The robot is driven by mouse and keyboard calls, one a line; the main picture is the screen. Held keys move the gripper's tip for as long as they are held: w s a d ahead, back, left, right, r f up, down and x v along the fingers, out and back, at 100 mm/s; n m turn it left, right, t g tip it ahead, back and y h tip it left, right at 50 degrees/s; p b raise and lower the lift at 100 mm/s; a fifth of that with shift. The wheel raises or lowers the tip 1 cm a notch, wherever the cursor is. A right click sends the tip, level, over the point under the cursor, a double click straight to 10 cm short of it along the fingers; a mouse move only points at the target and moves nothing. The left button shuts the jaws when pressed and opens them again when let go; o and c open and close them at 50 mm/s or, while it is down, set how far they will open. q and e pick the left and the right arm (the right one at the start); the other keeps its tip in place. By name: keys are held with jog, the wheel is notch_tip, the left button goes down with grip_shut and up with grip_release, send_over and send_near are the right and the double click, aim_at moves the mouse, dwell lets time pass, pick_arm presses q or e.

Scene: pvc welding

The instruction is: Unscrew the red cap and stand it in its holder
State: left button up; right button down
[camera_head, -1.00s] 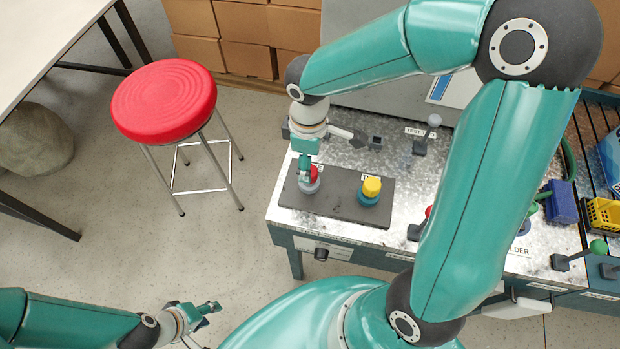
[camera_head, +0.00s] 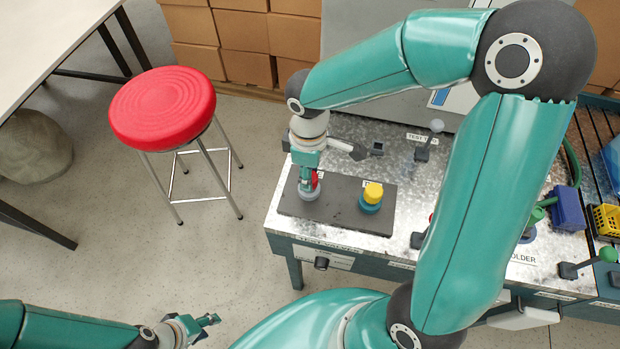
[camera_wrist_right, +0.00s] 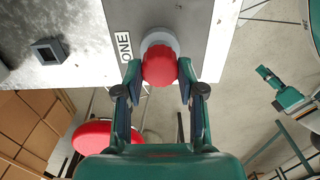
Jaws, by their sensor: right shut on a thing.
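The red cap (camera_head: 316,181) sits at a grey round fitting (camera_head: 309,193) on the left of the dark plate (camera_head: 340,203). My right gripper (camera_head: 307,183) points down over it and partly hides it. In the right wrist view the red cap (camera_wrist_right: 159,68) is between the two fingertips of my right gripper (camera_wrist_right: 158,76), which is shut on it. The grey fitting (camera_wrist_right: 158,38) shows just beyond the cap, by a label reading ONE. My left gripper (camera_head: 208,320) is empty at the lower left, away from the bench. Its jaw opening is too small to judge.
A yellow cap (camera_head: 373,191) sits on a blue fitting right of the red one. A small dark square socket (camera_head: 376,149) stands behind the plate. A label reading HOLDER (camera_head: 523,257) is farther right, partly hidden by my right arm. A red stool (camera_head: 166,107) stands left of the bench.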

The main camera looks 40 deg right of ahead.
jog(key=n+p, duration=0.1)
jog(key=n, duration=0.2)
jog(key=shift+r, duration=0.1)
jog(key=shift+n+p, duration=0.8)
jog(key=shift+n, duration=0.7)
jog(key=shift+n+p, duration=0.9)
jog(key=shift+n, duration=0.7)
jog(key=shift+n+p, duration=0.6)
jog(key=shift+n, duration=0.8)
